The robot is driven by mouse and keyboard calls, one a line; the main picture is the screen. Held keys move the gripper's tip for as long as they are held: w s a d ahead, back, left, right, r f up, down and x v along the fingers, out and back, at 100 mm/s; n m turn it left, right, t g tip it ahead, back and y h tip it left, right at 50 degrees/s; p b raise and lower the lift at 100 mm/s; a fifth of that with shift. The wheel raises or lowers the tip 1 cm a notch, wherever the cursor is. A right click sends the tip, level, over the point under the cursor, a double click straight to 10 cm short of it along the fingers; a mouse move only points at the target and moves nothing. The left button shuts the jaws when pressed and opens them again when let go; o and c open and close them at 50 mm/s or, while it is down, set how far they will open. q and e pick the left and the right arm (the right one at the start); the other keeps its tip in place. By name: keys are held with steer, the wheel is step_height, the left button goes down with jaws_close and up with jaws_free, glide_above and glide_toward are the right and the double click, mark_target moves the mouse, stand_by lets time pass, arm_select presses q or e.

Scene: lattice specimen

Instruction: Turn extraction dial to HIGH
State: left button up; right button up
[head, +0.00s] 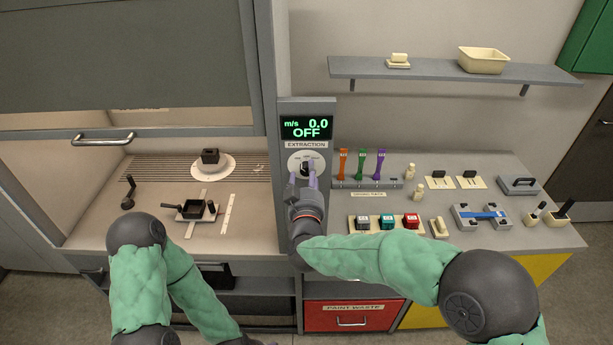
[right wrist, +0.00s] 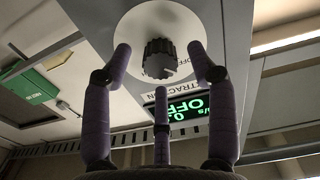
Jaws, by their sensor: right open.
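The extraction dial is a dark ribbed knob (right wrist: 159,58) on a round white plate (head: 300,162), on a grey panel between the fume hood and the bench. The display (head: 307,127) above it reads "m/s 0.0 OFF". My right gripper (head: 303,182) is open in front of the dial. In the right wrist view its purple fingers (right wrist: 160,60) stand on either side of the knob, with gaps to it. Whether the fingertips reach the knob's depth is unclear. My left arm is low at the left in the head view; its gripper cannot be made out.
At the right, the bench holds a rack (head: 367,184) of coloured tools and several small items. A shelf (head: 440,71) hangs above.

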steer(key=shift+w, duration=0.2)
steer(key=shift+c, duration=0.3)
steer(key=c, duration=1.1)
